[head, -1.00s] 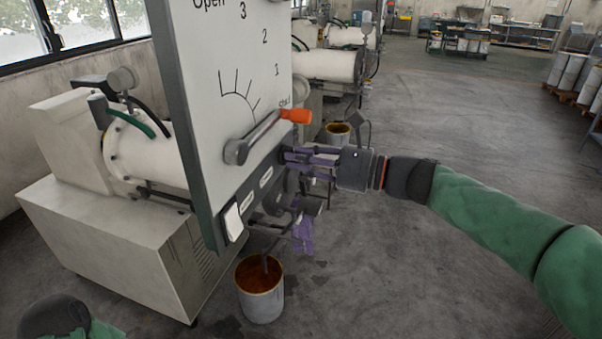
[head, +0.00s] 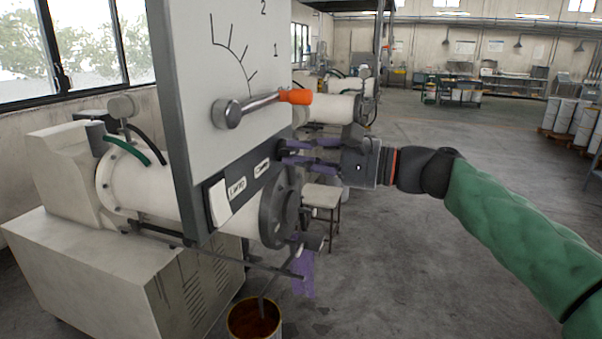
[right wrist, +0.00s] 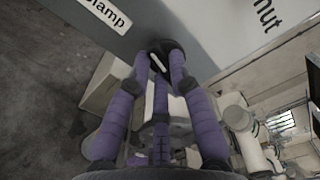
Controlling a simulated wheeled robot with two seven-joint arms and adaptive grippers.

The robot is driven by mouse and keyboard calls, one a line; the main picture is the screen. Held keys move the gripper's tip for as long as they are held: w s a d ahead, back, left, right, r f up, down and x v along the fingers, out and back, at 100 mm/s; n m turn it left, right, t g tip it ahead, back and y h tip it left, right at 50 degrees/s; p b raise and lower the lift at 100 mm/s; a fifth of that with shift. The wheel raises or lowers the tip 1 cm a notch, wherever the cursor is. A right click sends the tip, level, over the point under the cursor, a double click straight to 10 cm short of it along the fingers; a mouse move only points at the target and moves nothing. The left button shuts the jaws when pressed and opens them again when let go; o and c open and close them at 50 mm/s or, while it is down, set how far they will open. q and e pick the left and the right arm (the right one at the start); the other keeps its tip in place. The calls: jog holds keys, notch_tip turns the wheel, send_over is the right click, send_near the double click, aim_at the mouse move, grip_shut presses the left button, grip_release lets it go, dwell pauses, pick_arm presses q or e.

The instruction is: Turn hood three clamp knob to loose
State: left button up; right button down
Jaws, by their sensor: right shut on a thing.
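The clamp knob (right wrist: 158,58) is small and black with a white mark, on the panel edge under a label ending in "lamp" in the right wrist view. My right gripper (right wrist: 162,52) has its purple fingers closed around it. In the head view my right gripper (head: 284,152) reaches in from the right to the lower right edge of the white panel (head: 200,80).
An orange-handled lever (head: 295,97) sits on the panel just above my right gripper, pointing right near a printed scale. A white rocker switch (head: 219,203) is at lower left. A paint bucket (head: 255,322) stands on the floor.

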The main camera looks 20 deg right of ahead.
jog(key=shift+f+n+b, duration=0.2)
jog(key=shift+n+b, duration=0.9)
jog(key=shift+n, duration=0.1)
jog(key=c, duration=1.1)
grip_release()
jog(key=shift+r, duration=0.1)
jog(key=v, duration=1.2)
